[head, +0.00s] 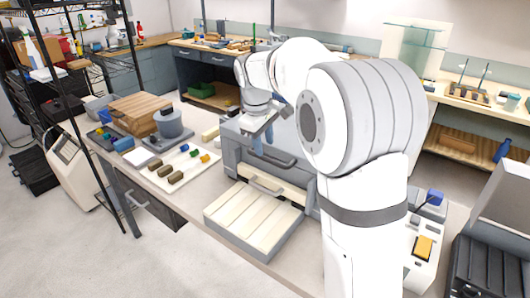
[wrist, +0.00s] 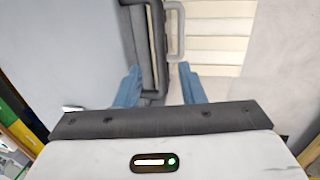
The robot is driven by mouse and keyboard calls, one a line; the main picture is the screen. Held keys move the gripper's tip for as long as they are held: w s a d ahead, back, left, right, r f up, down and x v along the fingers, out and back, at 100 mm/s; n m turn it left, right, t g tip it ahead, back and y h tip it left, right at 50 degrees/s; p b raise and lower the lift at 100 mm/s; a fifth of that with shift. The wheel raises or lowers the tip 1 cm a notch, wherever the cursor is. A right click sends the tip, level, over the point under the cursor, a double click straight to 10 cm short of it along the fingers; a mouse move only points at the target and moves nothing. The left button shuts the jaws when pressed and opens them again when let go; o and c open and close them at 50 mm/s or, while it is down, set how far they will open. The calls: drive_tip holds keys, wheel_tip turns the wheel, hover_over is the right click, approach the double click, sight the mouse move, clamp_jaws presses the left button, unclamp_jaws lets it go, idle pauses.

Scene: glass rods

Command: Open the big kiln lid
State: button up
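The big kiln, a grey box, stands on the bench in the head view, partly hidden behind my arm. Its lid (head: 236,131) looks down, with a dark bar handle (head: 275,156) along the front. My gripper (head: 262,140) has blue fingers and points down at the lid's front edge. In the wrist view the fingers of my gripper (wrist: 159,88) are apart, one on each side of the dark handle bar (wrist: 158,45). I cannot tell whether they touch it. The grey lid top (wrist: 70,50) fills the left of that view.
A slatted cream tray (head: 252,222) juts out in front of the kiln, with a lighter loop handle (head: 266,188) behind it. The floor in front is clear.

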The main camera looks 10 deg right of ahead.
sight(265, 158)
drive_tip(key=shift+w+d+f, duration=0.15)
drive_tip(key=shift+f, duration=0.9)
drive_tip(key=shift+w+d+f, duration=0.15)
drive_tip(key=shift+f, duration=0.9)
drive_tip(key=shift+c, duration=0.4)
clamp_jaws()
